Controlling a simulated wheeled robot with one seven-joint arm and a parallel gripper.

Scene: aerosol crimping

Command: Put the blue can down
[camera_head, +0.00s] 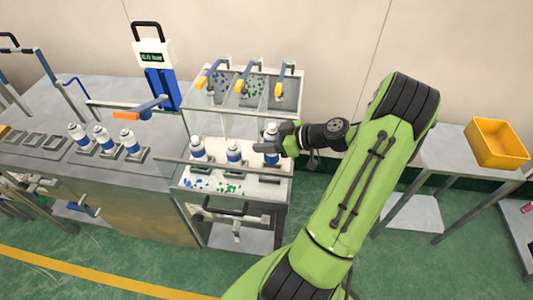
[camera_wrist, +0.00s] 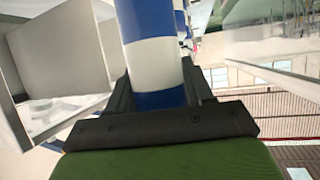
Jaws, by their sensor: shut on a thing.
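The blue and white can (camera_head: 271,146) is held by my gripper (camera_head: 276,147) over the right side of the white-topped station. In the wrist view the can (camera_wrist: 155,65) stands between the two dark fingers of my gripper (camera_wrist: 157,85), its blue and white bands in line with them. The can looks about upright. The head view does not clearly show whether its base touches the surface.
Several cans (camera_head: 103,138) stand in holders on the grey bench at left. A rail (camera_head: 215,166) runs along the station's front. A yellow crate (camera_head: 497,143) sits on the right table. Small blue and green parts (camera_head: 228,187) lie at the station front.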

